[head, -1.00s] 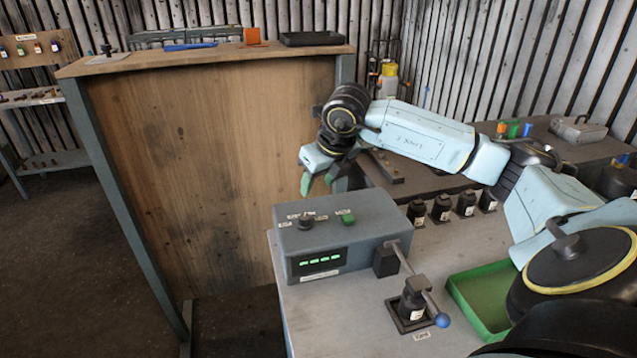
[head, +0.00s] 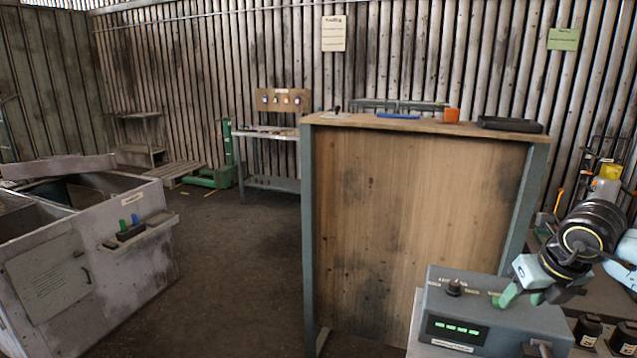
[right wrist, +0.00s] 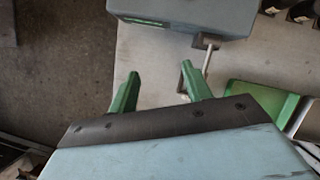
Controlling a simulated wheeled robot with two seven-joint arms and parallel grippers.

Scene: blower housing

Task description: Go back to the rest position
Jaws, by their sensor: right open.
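My right gripper (head: 522,297) is at the lower right of the head view, in front of or above the grey control box (head: 455,320); whether it touches the box I cannot tell. In the right wrist view its two green fingers (right wrist: 160,90) are spread apart with nothing between them. The control box (right wrist: 190,14) shows at the top of that view, beyond the fingertips. It has a black knob (head: 454,287) and a lit green display. My left gripper is not in view.
A tall wooden-panelled bench (head: 415,220) stands left of the box. A grey bin cabinet (head: 90,270) is at the far left. Open dark floor (head: 235,270) lies between them. A green tray (right wrist: 262,100) is at the right in the right wrist view.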

